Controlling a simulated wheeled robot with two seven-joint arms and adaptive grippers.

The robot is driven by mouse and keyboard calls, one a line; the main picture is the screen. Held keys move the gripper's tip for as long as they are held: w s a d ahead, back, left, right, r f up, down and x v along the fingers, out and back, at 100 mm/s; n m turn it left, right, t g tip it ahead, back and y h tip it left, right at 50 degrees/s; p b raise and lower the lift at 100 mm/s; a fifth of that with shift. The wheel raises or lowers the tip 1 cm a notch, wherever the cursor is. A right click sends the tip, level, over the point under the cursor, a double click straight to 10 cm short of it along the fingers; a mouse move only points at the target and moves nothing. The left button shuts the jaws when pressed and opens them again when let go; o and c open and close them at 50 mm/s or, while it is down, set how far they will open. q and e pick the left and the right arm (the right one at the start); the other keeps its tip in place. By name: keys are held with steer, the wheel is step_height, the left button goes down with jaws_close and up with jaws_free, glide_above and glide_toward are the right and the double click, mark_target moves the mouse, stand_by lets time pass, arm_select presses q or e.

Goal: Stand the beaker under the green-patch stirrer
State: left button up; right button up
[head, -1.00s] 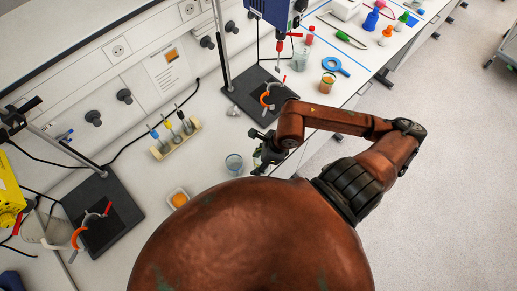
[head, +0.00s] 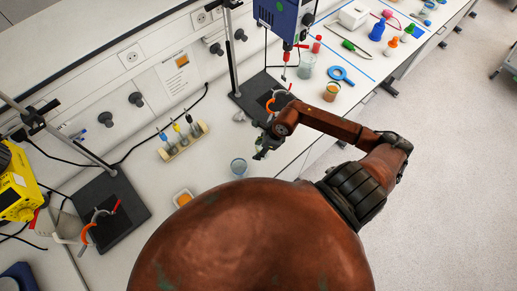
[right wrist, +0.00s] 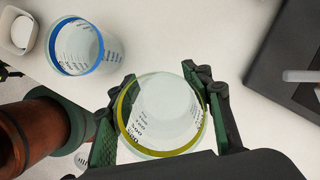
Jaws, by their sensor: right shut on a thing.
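My right gripper (right wrist: 160,115) is shut around a clear beaker (right wrist: 165,100) with a yellow-green rim, one finger on each side, in the right wrist view. In the head view my right gripper (head: 264,150) is over the bench, left of the front edge, and mostly hides this beaker. A blue-and-grey stirrer (head: 280,14) hangs on a stand at the top, above a black base plate (head: 244,100). A yellow stirrer (head: 14,190) is at the far left, with another black base plate (head: 128,205) near it. I cannot make out a green patch on either. My left gripper is not in view.
A blue-rimmed beaker (head: 238,168) stands just left of my right gripper; the right wrist view shows it (right wrist: 75,68) too. A dish (head: 183,197) and a tube rack (head: 184,146) are farther left. A beaker (head: 306,70) and an orange-filled jar (head: 331,92) stand right of the blue stirrer.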

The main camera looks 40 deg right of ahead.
steer(key=shift+w+d+f, duration=0.4)
steer(key=shift+w+f, duration=0.15)
steer(key=shift+f, duration=0.15)
step_height(320, 180, down, 3)
steer(key=shift+w+r+p, duration=0.1)
steer(key=shift+p, duration=0.85)
steer(key=shift+d+f, duration=0.1)
steer(key=shift+f, duration=0.2)
steer(key=shift+f, duration=0.1)
steer(key=o, duration=1.4)
